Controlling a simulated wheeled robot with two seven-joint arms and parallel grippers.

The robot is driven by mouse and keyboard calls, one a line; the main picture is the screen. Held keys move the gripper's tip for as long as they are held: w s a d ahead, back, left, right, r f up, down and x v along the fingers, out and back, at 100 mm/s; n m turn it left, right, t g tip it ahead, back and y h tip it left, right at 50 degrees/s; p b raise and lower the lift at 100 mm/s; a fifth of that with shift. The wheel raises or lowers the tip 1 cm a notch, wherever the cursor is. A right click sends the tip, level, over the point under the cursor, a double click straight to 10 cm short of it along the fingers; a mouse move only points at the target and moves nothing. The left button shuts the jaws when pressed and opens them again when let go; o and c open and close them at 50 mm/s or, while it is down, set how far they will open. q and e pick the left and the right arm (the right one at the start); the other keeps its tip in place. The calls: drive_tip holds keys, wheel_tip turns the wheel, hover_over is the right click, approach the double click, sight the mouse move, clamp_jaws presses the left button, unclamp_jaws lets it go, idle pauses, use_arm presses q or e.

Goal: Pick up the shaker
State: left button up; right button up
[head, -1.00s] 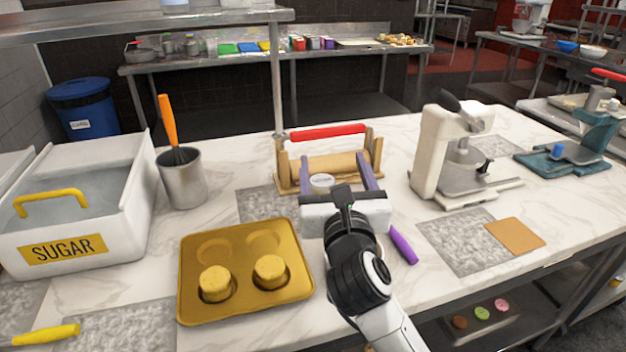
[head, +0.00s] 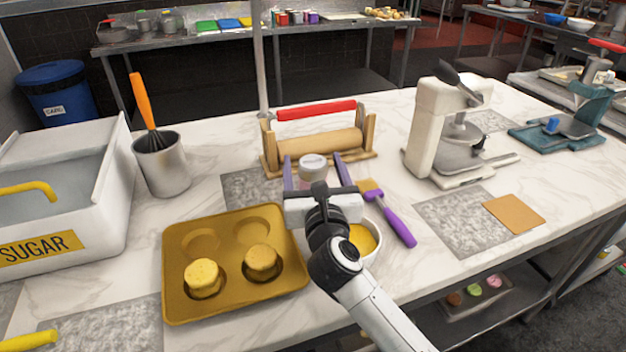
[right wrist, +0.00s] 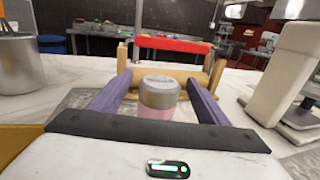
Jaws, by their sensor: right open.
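The shaker (head: 313,167) is a small jar with a silvery-grey lid and a pinkish body. It stands upright on the counter in front of the rolling-pin stand. My right gripper (head: 313,160) is open, with its two purple fingers on either side of the shaker. In the right wrist view the shaker (right wrist: 158,98) stands between the fingers, with a gap visible on each side. Its lower part is hidden by the gripper body. My left gripper is not in view.
A rolling-pin stand with a red handle (head: 317,110) is just behind the shaker. A bowl of yellow liquid (head: 362,238) and a purple-handled brush (head: 398,226) lie close right of my gripper. A gold muffin tray (head: 180,305) is at front left. A white mixer (head: 428,130) stands right.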

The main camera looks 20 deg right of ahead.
sight(311, 155)
drive_tip(key=w, duration=0.2)
drive_tip(key=w+d, duration=0.1)
drive_tip(key=w, duration=0.1)
drive_tip(key=shift+w, duration=0.25)
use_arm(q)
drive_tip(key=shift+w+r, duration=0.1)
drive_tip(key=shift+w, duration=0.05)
use_arm(e)
drive_tip(key=c, duration=1.2)
drive_tip(key=shift+r, duration=0.1)
drive_tip(key=shift+c, duration=0.2)
